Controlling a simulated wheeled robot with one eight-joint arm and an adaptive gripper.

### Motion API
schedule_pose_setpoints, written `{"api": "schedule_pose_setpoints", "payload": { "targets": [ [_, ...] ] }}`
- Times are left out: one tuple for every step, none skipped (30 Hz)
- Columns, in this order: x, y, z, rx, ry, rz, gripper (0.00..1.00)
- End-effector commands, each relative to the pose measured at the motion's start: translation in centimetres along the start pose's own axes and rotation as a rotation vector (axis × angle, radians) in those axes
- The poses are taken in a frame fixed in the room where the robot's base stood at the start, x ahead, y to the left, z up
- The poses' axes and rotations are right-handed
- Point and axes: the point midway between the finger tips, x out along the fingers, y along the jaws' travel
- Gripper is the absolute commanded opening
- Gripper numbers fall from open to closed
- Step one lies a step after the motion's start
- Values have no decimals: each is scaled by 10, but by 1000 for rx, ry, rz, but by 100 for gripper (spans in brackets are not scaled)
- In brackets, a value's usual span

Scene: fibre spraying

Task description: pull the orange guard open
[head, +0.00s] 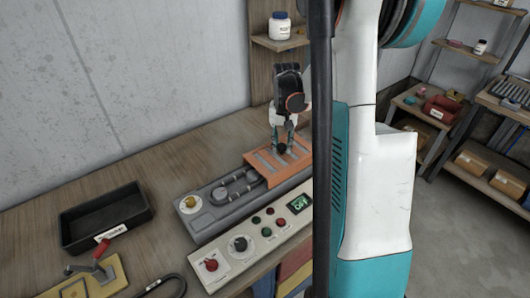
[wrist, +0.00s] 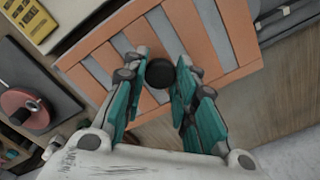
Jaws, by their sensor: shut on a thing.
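The orange guard (head: 272,178) is a flat slotted panel at the right end of a grey machine bed (head: 215,207) on the bench. In the wrist view the guard (wrist: 225,40) shows orange bars with grey gaps. A round black knob (wrist: 160,73) stands on it. My gripper (head: 281,148) reaches down onto the guard. In the wrist view the teal fingers (wrist: 160,82) are closed on either side of the knob. The knob is partly hidden by the fingers in the head view.
A cream control panel (head: 225,259) with knobs and a lit green display lies along the bed's front. A grey hose (head: 235,187) loops left of the guard. A black tray (head: 105,214) is at left. A white jar (head: 280,26) stands on a shelf behind my gripper.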

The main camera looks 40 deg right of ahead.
Motion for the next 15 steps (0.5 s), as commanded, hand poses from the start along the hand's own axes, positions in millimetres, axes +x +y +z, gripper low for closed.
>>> {"api": "schedule_pose_setpoints", "payload": {
  "targets": [
    [1,7,-7,3,0,0,0],
    [1,10,-10,2,0,0,0],
    [0,13,-13,2,0,0,0],
    [0,15,-16,2,0,0,0],
    [0,17,-18,2,0,0,0],
    [0,20,-20,1,0,0,0],
    [0,21,-21,1,0,0,0],
    [0,22,-22,0,0,0,0],
    [0,22,-23,0,0,0,0],
    [0,23,-23,-1,0,0,0],
    [0,23,-23,-1,0,0,0],
    [0,23,-24,-1,0,0,0],
    [0,23,-24,-1,0,0,0],
    [0,23,-24,-1,0,0,0],
    [0,23,-24,-1,0,0,0]
  ]
}}
